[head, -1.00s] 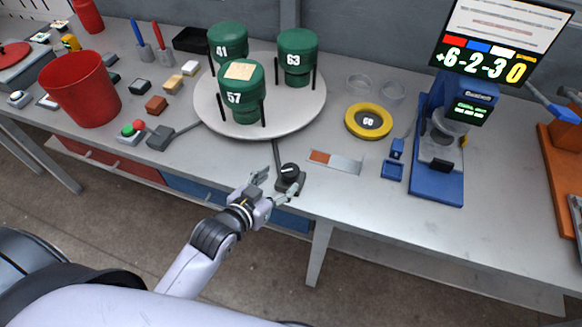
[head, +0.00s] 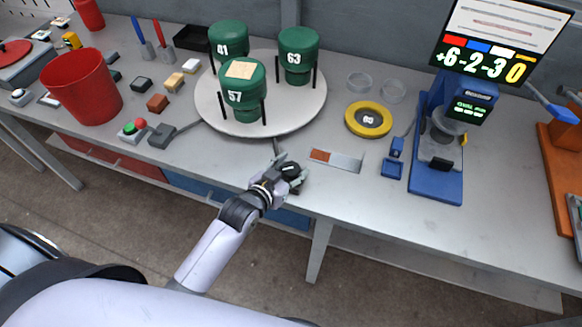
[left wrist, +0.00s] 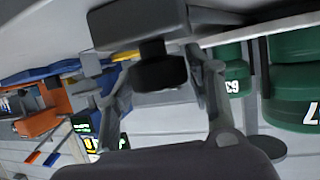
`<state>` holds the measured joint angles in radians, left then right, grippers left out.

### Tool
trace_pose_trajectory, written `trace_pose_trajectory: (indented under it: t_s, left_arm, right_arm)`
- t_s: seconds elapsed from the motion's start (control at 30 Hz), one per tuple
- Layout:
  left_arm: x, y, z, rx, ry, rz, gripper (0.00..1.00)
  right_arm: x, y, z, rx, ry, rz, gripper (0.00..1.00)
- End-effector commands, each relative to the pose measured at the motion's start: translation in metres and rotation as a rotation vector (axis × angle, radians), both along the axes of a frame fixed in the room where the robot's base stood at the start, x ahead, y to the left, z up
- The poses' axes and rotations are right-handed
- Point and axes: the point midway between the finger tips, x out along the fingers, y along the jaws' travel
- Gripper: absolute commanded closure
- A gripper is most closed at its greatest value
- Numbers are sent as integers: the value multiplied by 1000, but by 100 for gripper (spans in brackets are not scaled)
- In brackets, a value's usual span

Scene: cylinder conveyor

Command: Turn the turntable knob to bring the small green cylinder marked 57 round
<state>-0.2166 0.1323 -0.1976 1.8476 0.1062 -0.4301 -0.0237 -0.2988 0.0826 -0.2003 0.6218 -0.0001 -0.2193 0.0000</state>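The black turntable knob (head: 290,170) sits on a small dark base near the table's front edge. My left gripper (head: 290,168) is at the knob, its fingers open on either side of it. In the left wrist view the knob (left wrist: 160,74) shows between the two fingers, with gaps on both sides. The round turntable (head: 310,108) carries three green cylinders: 57 (head: 236,97) at the front left, 41 (head: 226,48) behind it and 63 (head: 298,40) at the back right. A tan patch lies on top of cylinder 57. My right gripper is not in view.
A red bin (head: 80,88) and several small blocks and buttons stand on the left. A yellow ring (head: 368,106), an orange-grey strip (head: 337,160) and a blue device (head: 437,165) stand to the right of the knob. A screen (head: 500,45) is at the back right.

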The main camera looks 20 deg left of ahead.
Motion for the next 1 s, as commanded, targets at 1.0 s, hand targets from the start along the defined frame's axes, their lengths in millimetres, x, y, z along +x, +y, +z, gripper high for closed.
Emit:
trace_pose_trajectory:
  t_s: [1.0]
  left_arm:
    - [0, 0, 0, -2, 1, -62, 87]
  right_arm:
    - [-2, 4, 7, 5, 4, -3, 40]
